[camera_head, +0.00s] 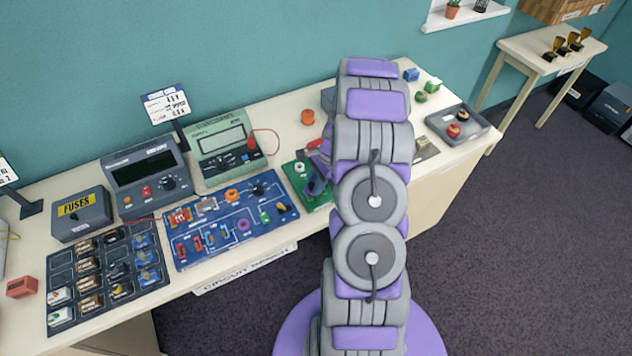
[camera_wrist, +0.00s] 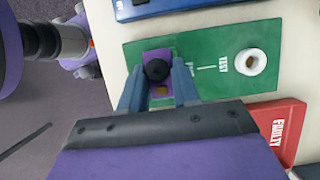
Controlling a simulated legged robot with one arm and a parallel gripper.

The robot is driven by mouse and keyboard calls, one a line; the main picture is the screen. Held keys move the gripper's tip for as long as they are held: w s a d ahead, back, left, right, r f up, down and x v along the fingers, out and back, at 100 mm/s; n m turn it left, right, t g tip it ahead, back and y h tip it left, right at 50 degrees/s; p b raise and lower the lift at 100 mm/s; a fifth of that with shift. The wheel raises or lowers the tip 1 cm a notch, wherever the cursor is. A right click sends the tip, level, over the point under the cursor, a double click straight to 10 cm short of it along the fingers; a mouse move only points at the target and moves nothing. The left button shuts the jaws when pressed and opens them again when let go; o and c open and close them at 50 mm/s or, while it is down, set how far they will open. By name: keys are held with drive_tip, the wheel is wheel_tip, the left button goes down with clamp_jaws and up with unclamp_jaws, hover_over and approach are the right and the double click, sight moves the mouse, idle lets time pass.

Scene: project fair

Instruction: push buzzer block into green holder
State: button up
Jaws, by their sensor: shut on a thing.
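The buzzer block (camera_wrist: 161,88) is a small purple block with a round black buzzer on top. In the wrist view my gripper (camera_wrist: 158,82) has its two blue-grey fingers shut on the block's sides. The block is over the left part of the green holder (camera_wrist: 212,88), a flat green board marked TEST with a white ring (camera_wrist: 249,62) at its right. I cannot tell whether the block is seated or just above the board. In the head view the green holder (camera_head: 294,181) lies on the bench, and my arm hides the block and part of the board.
A red tray marked FAULTY (camera_wrist: 284,118) is close to my gripper's right in the wrist view. The blue circuit board (camera_head: 222,232) lies left of the holder. A green meter (camera_head: 222,142) stands behind. A grey tray (camera_head: 440,122) is at the bench's right end.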

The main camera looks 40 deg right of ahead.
drive_tip(key=shift+d+f, duration=0.1)
drive_tip(key=shift+d, duration=0.25)
drive_tip(key=shift+a, duration=0.25)
drive_tip(key=shift+d+f, duration=0.1)
drive_tip(key=shift+f, duration=0.45)
idle(0.4)
drive_tip(key=o, duration=1.6)
drive_tip(key=shift+r, duration=0.1)
drive_tip(key=shift+r+p, duration=2.25)
drive_tip(key=shift+r, duration=1.65)
